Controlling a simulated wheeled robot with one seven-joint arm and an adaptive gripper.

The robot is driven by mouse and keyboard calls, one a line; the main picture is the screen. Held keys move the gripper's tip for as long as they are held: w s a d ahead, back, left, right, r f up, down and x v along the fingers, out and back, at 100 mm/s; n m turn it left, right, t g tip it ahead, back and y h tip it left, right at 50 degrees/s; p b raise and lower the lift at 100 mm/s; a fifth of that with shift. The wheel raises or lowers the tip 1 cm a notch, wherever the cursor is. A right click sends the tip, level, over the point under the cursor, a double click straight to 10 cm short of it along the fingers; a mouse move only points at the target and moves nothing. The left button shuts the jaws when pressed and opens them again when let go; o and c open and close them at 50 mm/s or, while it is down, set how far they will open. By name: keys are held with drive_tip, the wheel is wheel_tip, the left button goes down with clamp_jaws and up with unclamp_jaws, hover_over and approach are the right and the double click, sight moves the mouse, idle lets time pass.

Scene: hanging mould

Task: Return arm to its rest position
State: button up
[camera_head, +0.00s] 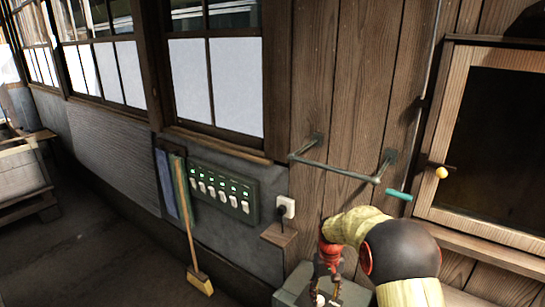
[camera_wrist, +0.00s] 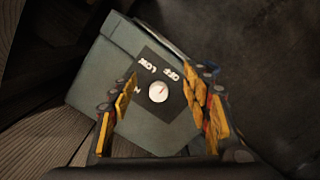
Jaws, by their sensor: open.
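My gripper (camera_head: 326,300) is low at the bottom of the head view, over a grey-green box (camera_head: 289,297). In the wrist view my gripper (camera_wrist: 160,88) is open, with orange-padded fingers at left and right. Between them shows a round white dial (camera_wrist: 158,92) on a dark label panel of the box (camera_wrist: 92,72). The panel has white lettering, including OFF and LOW. Nothing is held between the fingers. Whether a finger touches the dial cannot be told. My arm reaches down from the lower right of the head view.
A metal rail (camera_head: 335,170) juts from the plank wall above my arm, with a teal rod (camera_head: 398,194) at its right end. A wooden-framed door (camera_head: 447,140) is at right. A switch panel (camera_head: 224,190), plugged socket (camera_head: 285,207) and broom (camera_head: 187,225) are left. Open floor lies further left.

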drive_tip(key=s+r+t, duration=0.3)
drive_tip(key=s+r, duration=1.1)
drive_tip(key=s, duration=0.3)
drive_tip(key=s+r+m+t, duration=0.1)
drive_tip(key=s+r+t, duration=0.2)
drive_tip(key=s+r, duration=1.1)
drive_tip(key=s, duration=0.3)
drive_tip(key=shift+s+r+t, duration=0.15)
drive_tip(key=shift+s+t, duration=0.25)
drive_tip(key=shift+c, duration=0.9)
